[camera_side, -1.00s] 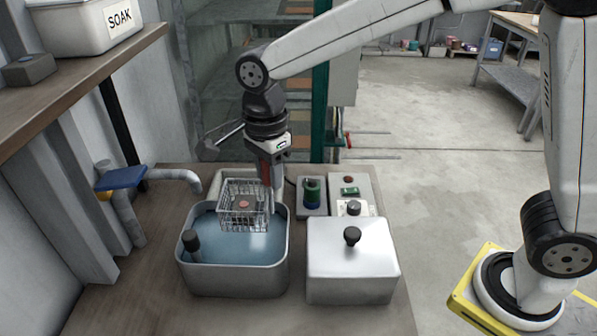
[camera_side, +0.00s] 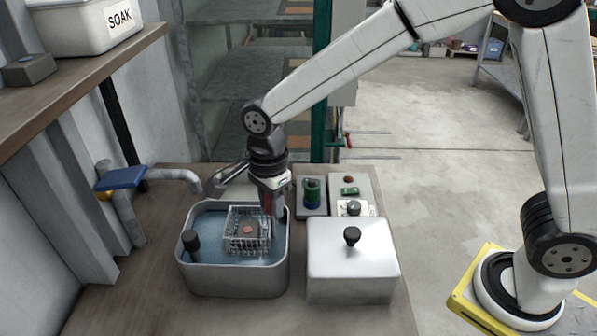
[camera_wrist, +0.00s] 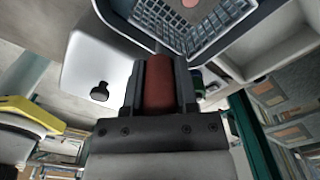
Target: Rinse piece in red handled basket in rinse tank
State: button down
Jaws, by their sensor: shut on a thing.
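The wire basket (camera_side: 247,240) is down inside the open grey tank (camera_side: 187,268), partly in the blue-grey liquid (camera_side: 215,248). A small round reddish piece (camera_side: 247,229) lies in the basket. The piece also shows at the top edge of the wrist view (camera_wrist: 190,3), in the basket mesh (camera_wrist: 188,35). My gripper (camera_side: 268,203) is upright at the tank's back right side, shut on the basket's red handle (camera_side: 267,201). The red handle (camera_wrist: 158,85) sits between the two dark fingers in the wrist view. The basket's lower part is hard to make out in the liquid.
A lidded metal tank (camera_side: 350,265) with a black knob stands right of the open tank. A black knob (camera_side: 191,240) stands at the open tank's left. A tap pipe (camera_side: 180,175) is behind left. A control box (camera_side: 350,192) stands behind. A SOAK bin (camera_side: 85,30) sits on the shelf.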

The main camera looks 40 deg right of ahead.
aim_at(272, 224)
jog(key=shift+f, duration=2.95)
jog(key=shift+r, duration=0.1)
jog(key=shift+r, duration=1.05)
jog(key=shift+f, duration=0.15)
jog(key=shift+f, duration=1)
jog(key=shift+r, duration=0.15)
jog(key=shift+r, duration=1)
jog(key=shift+f, duration=0.1)
jog(key=shift+f, duration=1.05)
